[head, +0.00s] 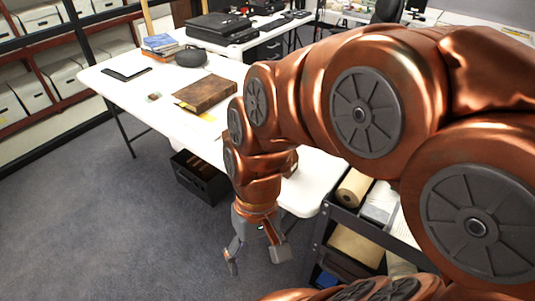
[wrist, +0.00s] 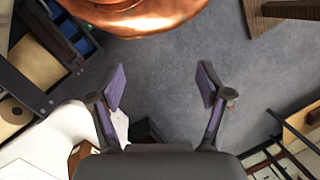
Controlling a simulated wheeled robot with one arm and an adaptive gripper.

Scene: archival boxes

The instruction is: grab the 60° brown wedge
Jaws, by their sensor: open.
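My gripper (head: 256,258) hangs open and empty above the grey floor, in front of the white table. In the wrist view its two purple-padded fingers (wrist: 162,85) are spread wide with only carpet between them. A brown block (head: 291,164) on the near part of the table is mostly hidden behind my arm. A brown-edged object (wrist: 80,154) shows at the table edge, low left in the wrist view. I cannot tell whether either is the 60° brown wedge; no wedge shape is clear in either view.
The white table (head: 118,90) carries a large brown book or box (head: 207,93), a dark rounded case (head: 191,57) and stacked books (head: 159,43). A black bin (head: 198,178) stands on the floor under it. A dark cart (head: 350,222) with rolls is right of my gripper. Open carpet lies left.

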